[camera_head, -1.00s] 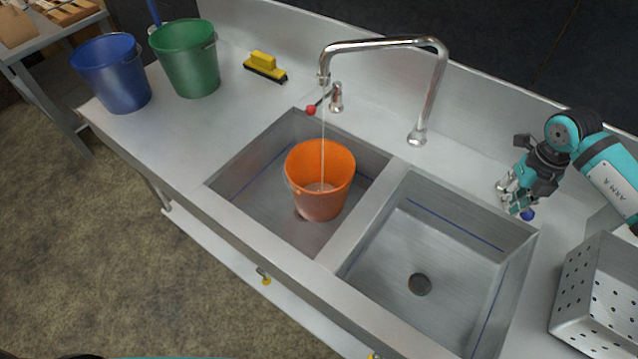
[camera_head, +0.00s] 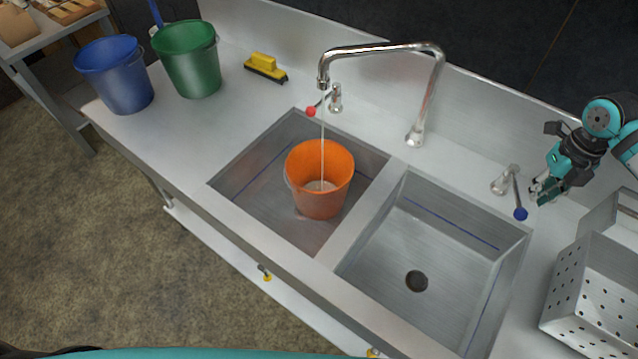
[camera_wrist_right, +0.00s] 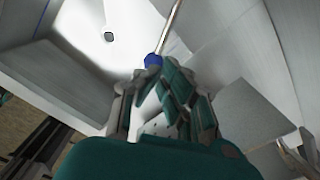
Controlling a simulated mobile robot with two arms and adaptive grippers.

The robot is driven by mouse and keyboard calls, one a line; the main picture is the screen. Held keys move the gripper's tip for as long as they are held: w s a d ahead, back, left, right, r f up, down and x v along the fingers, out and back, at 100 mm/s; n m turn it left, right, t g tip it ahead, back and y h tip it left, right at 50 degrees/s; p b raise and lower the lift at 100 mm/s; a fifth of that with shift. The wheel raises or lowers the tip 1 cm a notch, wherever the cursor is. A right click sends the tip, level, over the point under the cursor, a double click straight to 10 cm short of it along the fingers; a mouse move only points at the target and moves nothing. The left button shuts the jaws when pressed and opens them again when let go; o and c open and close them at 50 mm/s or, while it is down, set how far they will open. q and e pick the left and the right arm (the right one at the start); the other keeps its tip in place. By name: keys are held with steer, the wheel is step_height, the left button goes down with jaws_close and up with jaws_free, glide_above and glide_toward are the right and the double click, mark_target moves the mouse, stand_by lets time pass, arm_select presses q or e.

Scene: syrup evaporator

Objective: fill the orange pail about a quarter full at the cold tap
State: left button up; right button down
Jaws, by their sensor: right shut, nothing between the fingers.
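The orange pail (camera_head: 320,195) stands upright in the left basin (camera_head: 240,190). A thin stream of water falls from the spout (camera_head: 323,83) into it, and a little water shows at its bottom. The cold tap lever with a blue knob (camera_head: 520,213) sits behind the right basin, pointing toward the front; the knob also shows in the right wrist view (camera_wrist_right: 153,60). The lever with a red knob (camera_head: 311,111) is behind the left basin. My right gripper (camera_head: 540,196) is shut and empty, to the right of the blue knob and apart from it.
The right basin (camera_head: 440,250) is empty. A perforated metal basket (camera_head: 590,290) stands right of it. A blue bucket (camera_head: 115,80), a green bucket (camera_head: 190,65) and a yellow brush (camera_head: 265,65) are on the left counter. The tall faucet (camera_head: 432,90) rises between the basins.

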steer(key=s+d+f+b, duration=0.2)
steer(key=d+f+b, duration=0.2)
steer(key=f+b, duration=0.1)
steer(key=shift+f, duration=0.3)
stand_by(0.4)
steer(key=shift+w+d+r, duration=0.15)
steer(key=shift+d+r, duration=0.05)
stand_by(3.0)
steer(key=shift+f, duration=0.1)
stand_by(2.4)
steer(key=shift+a+f, duration=0.25)
steer(key=shift+a, duration=0.35)
